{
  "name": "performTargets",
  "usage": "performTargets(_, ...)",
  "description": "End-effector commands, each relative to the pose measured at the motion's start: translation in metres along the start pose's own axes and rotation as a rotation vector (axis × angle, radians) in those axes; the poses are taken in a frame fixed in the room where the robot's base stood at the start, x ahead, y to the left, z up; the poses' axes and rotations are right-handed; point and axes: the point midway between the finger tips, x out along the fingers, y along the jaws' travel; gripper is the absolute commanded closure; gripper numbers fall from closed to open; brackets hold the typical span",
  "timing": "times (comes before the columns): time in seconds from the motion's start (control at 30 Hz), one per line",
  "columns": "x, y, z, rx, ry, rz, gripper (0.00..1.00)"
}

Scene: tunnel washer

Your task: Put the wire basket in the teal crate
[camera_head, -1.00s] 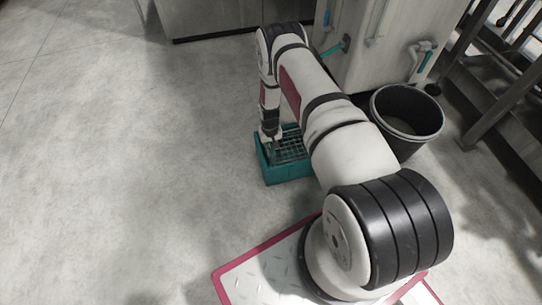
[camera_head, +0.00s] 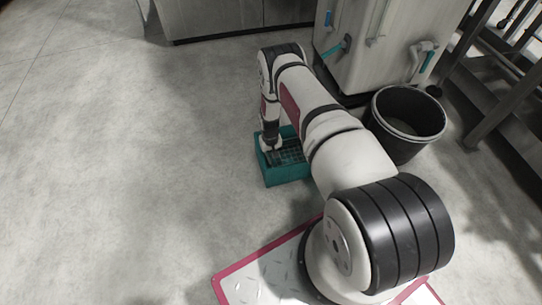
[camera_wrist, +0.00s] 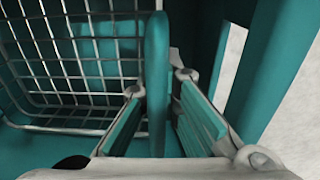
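The teal crate (camera_head: 290,176) stands on the floor left of the white cabinet. The wire basket (camera_head: 290,152) sits low inside the crate's walls. In the wrist view the basket's metal mesh (camera_wrist: 85,50) fills the left side, with teal crate surface behind it. A teal upright bar (camera_wrist: 157,80), apparently the basket's handle seen edge-on, stands between my fingers. My gripper (camera_wrist: 160,88) reaches down around this bar, with narrow gaps visible beside it. In the head view my gripper (camera_head: 272,148) is small and partly hidden at the crate's left side.
A black bin (camera_head: 408,122) stands right of the crate, beside the white cabinet (camera_head: 370,50) with its pipes. Metal stairs (camera_head: 495,85) are at the far right. The grey floor (camera_head: 120,170) to the left is clear.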

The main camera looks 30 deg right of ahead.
Motion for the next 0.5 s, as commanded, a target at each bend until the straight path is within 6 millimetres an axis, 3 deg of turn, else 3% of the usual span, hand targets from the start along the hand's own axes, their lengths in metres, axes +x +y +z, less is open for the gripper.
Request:
performTargets(0.1, 0.0010, 0.0002, -0.0003, 0.000, 0.000, 0.000, 1.00)
performTargets(0.2, 0.0013, 0.0000, 0.0002, 0.000, 0.000, 0.000, 0.77)
performTargets(0.23, 0.0012, 0.0000, 0.0002, 0.000, 0.000, 0.000, 0.75)
performTargets(0.5, 0.0009, 0.0000, 0.0001, 0.000, 0.000, 0.000, 0.75)
